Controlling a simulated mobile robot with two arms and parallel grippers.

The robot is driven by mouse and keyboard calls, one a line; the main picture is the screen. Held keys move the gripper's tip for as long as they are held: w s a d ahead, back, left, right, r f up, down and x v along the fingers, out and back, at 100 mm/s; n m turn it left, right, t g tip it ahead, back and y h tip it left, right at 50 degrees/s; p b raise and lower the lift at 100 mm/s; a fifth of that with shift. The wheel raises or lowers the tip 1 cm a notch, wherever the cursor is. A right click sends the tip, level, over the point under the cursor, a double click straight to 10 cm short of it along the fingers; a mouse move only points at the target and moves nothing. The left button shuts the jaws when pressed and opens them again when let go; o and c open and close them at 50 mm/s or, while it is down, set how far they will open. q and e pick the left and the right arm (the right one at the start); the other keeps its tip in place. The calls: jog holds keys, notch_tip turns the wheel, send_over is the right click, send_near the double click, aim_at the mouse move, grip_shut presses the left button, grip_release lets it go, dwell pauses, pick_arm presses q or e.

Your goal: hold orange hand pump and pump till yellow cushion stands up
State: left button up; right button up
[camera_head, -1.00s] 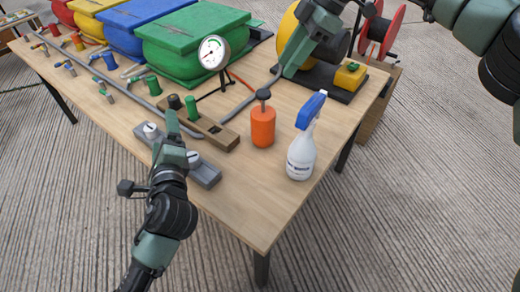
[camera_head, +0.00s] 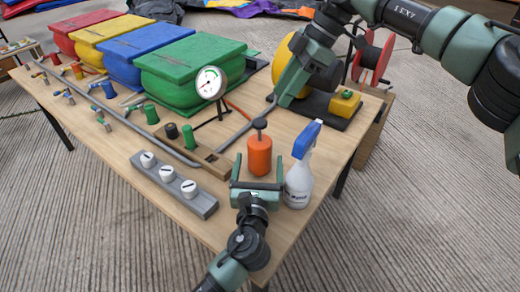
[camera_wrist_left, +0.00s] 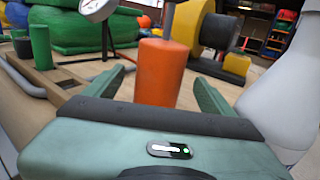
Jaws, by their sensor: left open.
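The orange hand pump (camera_head: 259,156), a cylinder with a black knob on top, stands upright on the wooden table. My left gripper (camera_head: 258,172) is open in front of it, its fingers pointing at the pump's left and right sides. In the left wrist view the pump (camera_wrist_left: 160,72) shows between the two spread fingers, not gripped. The yellow cushion (camera_head: 100,38) lies at the back left between the red and blue cushions. My right gripper (camera_head: 290,85) is beside the yellow drum at the back; its finger gap is not clear.
A spray bottle (camera_head: 300,180) with a blue head stands close to the right of the left gripper. A grey block with white knobs (camera_head: 174,186) lies to the left. A pressure gauge (camera_head: 210,82) stands behind. Blue (camera_head: 150,52) and green (camera_head: 195,72) cushions fill the back.

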aim_at(260, 147)
pick_arm(q)
jog(key=w, duration=0.6)
jog(key=shift+w+d, duration=0.2)
jog(key=shift+w, duration=0.1)
grip_shut()
